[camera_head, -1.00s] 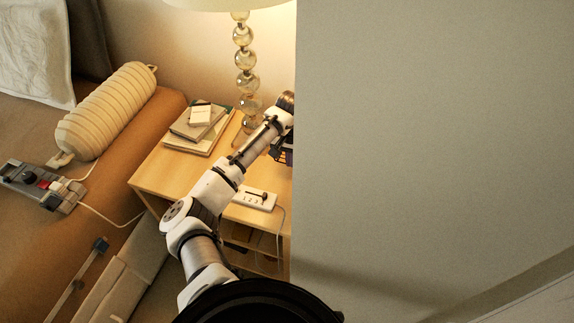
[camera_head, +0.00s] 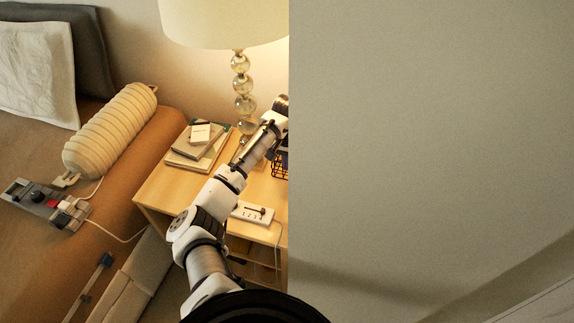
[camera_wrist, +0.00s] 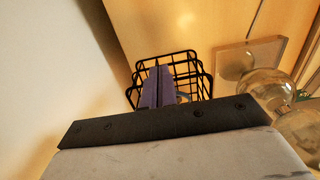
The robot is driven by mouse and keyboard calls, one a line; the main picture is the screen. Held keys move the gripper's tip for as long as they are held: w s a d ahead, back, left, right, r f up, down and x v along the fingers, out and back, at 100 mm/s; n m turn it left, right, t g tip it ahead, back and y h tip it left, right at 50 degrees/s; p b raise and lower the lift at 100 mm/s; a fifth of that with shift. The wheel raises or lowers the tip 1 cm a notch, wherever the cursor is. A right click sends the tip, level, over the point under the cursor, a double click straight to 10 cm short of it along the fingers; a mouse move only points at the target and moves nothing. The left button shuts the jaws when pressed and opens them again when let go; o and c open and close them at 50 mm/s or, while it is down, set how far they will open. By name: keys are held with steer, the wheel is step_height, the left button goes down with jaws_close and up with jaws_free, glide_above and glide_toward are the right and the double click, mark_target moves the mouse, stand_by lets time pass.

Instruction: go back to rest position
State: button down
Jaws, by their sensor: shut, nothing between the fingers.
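My arm (camera_head: 222,190) reaches from the bottom of the head view up over the wooden nightstand (camera_head: 160,190), its far end (camera_head: 281,104) beside the grey wall edge. In the wrist view, my gripper (camera_wrist: 165,122) shows as a dark screwed bar over a pale body; it is shut and empty. Its fingertips do not show clearly in the head view. In the head view, the basket (camera_head: 281,165) is partly hidden by the wall and my arm.
A lamp with glass balls (camera_head: 240,84) stands behind my arm. Stacked books (camera_head: 190,152) and a white power strip (camera_head: 252,212) lie on the nightstand. A ribbed cream bolster (camera_head: 110,132) is on the bed at left. A large grey wall (camera_head: 430,150) blocks the right side.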

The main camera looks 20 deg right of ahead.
step_height(320, 180, up, 4)
steer(key=shift+f+p, duration=0.2)
steer(key=shift+p, duration=1)
